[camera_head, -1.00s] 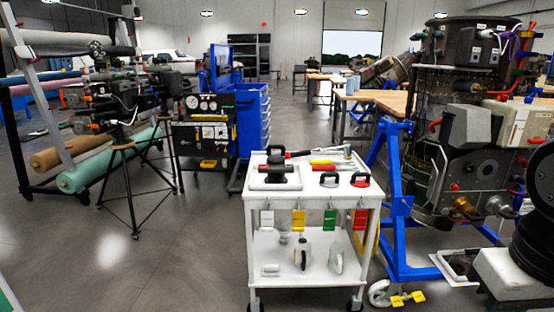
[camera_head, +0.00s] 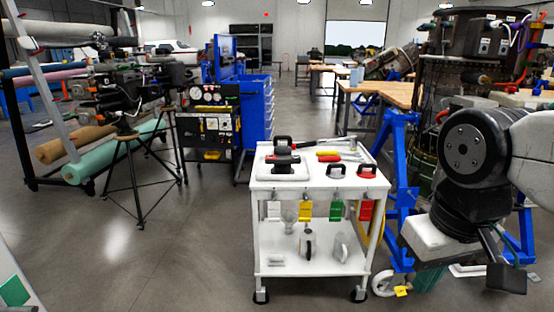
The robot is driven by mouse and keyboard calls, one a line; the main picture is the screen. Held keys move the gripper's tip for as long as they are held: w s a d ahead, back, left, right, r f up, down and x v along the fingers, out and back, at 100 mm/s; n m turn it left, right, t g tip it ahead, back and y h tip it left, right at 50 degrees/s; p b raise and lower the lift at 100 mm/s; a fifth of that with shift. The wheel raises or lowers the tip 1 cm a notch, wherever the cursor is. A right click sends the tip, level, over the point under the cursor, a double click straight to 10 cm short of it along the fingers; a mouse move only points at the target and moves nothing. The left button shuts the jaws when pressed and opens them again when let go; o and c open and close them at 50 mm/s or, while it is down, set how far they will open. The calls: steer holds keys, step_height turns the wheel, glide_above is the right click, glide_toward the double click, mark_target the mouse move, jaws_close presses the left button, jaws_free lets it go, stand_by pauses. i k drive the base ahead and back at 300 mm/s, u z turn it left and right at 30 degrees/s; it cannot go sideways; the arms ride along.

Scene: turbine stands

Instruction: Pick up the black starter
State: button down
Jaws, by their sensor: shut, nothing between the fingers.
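A white cart (camera_head: 319,239) stands in the middle of the view. On the left of its top, a black part (camera_head: 284,161) sits on a white block; it looks like the black starter, though I cannot be sure at this size. My gripper (camera_head: 507,279) is at the lower right, to the right of the cart and apart from it. Its dark fingers are shut with nothing held. My arm hides part of the engine behind it.
Black-handled (camera_head: 336,170) and red-and-black (camera_head: 367,172) items share the cart top with several tools. Coloured tags hang from its front edge. A blue stand (camera_head: 397,170) is right of the cart. A black tripod (camera_head: 133,175) stands left. Floor between is clear.

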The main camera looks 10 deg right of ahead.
mark_target(283, 156)
steer(key=z, duration=0.15)
steer(key=i, duration=2)
steer(key=u, duration=0.25)
